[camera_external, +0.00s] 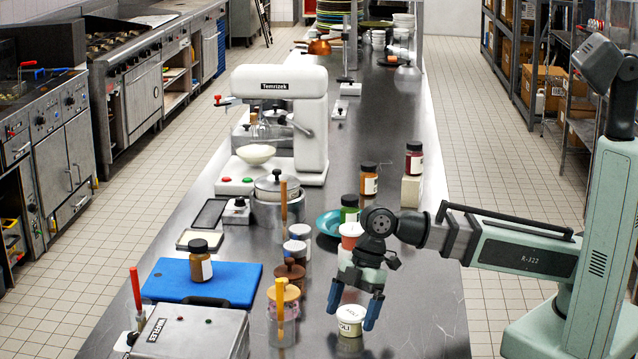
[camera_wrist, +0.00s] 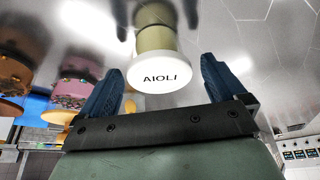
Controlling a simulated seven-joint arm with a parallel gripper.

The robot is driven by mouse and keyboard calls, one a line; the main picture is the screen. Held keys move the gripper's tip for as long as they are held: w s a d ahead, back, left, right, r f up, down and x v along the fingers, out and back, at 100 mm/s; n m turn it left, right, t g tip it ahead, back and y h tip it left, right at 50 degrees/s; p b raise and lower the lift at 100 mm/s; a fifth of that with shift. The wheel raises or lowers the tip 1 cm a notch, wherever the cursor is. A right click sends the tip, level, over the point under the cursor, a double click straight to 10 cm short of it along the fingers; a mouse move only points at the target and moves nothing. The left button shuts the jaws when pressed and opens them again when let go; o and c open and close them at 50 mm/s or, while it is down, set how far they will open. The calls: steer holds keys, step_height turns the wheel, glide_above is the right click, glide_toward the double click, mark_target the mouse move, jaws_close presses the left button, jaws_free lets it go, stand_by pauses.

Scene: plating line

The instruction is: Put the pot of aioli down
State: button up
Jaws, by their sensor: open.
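The pot of aioli (camera_external: 349,321) is a small tub with a white lid lettered in black. It stands upright on the steel counter (camera_external: 425,325), near its front end. In the wrist view its white lid (camera_wrist: 165,78) faces me, with the pale yellow-green body behind it. My gripper (camera_external: 352,307) is above the pot, its blue fingers pointing down to either side of the lid. The fingers are open, and the wrist view shows a gap between the lid and each finger. My gripper (camera_wrist: 160,70) does not appear to hold the pot.
A blue board (camera_external: 235,283) with a brown jar (camera_external: 201,262) lies further left. The counter to the right is clear.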

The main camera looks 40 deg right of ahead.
steer(key=v, duration=1.1)
steer(key=shift+r, duration=0.2)
stand_by(0.4)
